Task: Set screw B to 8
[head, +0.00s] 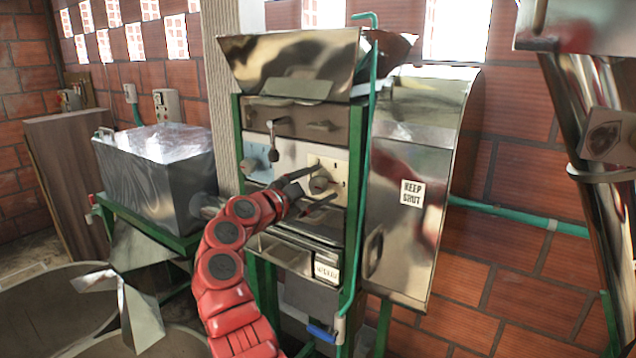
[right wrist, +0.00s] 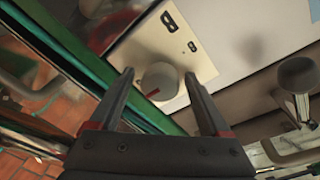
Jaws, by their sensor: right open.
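A round grey knob (head: 319,184) sits on a cream plate (head: 341,172) on the front of the steel machine. A second knob sits on a pale blue plate (head: 257,160) to the left. My left gripper is not in view.
A steel cover (head: 412,235) marked "KEEP SHUT" stands to the right. A grey bin (head: 160,170) stands left.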

